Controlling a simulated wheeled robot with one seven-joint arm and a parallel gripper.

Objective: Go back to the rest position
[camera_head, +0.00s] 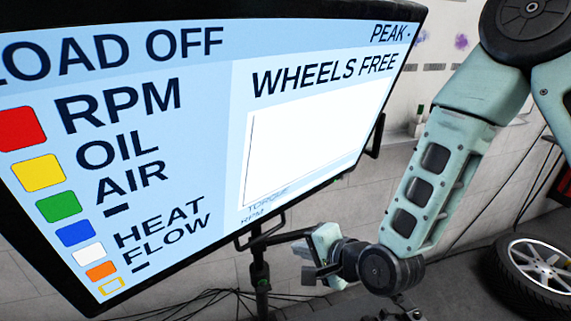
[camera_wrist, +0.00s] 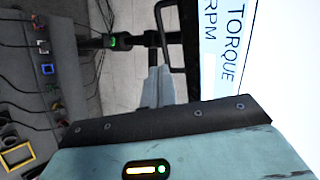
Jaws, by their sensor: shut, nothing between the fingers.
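My gripper (camera_head: 309,274) is low in the head view, just below and right of the big screen's lower edge. In the wrist view its two grey fingers (camera_wrist: 158,82) are together with nothing between them. The large screen (camera_head: 215,130) fills the left and middle of the head view. It reads LOAD OFF and WHEELS FREE, with a blank white graph. Part of it shows at the right of the wrist view (camera_wrist: 265,50), with TORQUE and RPM sideways.
A dark stand (camera_head: 260,275) holds the screen, close to my gripper. Cables run over the floor. A tyred wheel (camera_head: 535,270) is at the lower right. In the wrist view a grey panel (camera_wrist: 62,95) with several coloured ports, cables and a yellow frame (camera_wrist: 17,155) are at the left.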

